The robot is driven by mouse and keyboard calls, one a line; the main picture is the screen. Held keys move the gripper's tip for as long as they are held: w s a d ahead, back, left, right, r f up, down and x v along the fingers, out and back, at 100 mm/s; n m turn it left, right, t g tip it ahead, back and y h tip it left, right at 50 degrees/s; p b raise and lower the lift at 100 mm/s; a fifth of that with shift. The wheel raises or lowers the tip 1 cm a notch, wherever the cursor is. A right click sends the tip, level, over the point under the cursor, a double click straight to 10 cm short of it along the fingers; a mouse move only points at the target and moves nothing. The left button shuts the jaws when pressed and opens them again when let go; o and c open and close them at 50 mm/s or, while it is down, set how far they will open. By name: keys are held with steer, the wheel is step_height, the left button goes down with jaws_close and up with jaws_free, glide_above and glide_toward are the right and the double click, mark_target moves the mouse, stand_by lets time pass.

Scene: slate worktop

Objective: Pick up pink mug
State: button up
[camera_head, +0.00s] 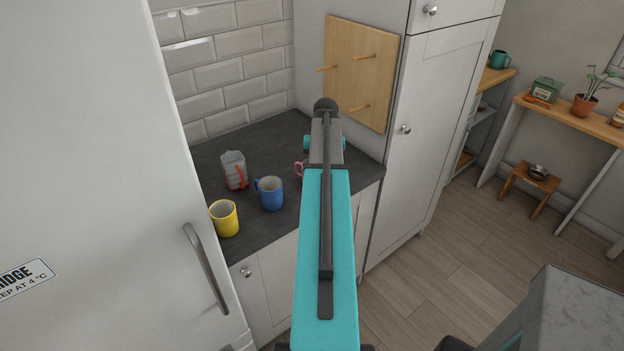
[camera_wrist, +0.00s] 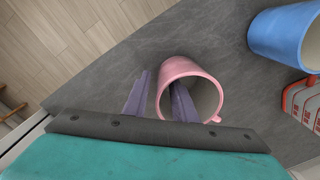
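The pink mug (camera_wrist: 207,93) stands on the dark slate worktop (camera_wrist: 215,28) in the wrist view, with its opening toward the camera. Its handle shows at the lower right of its rim. My gripper (camera_wrist: 160,82) is open at the mug's left wall. One finger is outside the mug to the left; the other reaches over or into its opening. A gap shows between the fingers, with the near rim in it. In the head view only the pink handle (camera_head: 300,169) shows; my arm hides the rest of the mug and my fingers.
A wooden peg board (camera_head: 372,75) hangs behind. A fridge (camera_head: 90,150) borders the worktop at left.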

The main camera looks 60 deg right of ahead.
steer(key=shift+f, duration=0.15)
stand_by(0.4)
jaws_close()
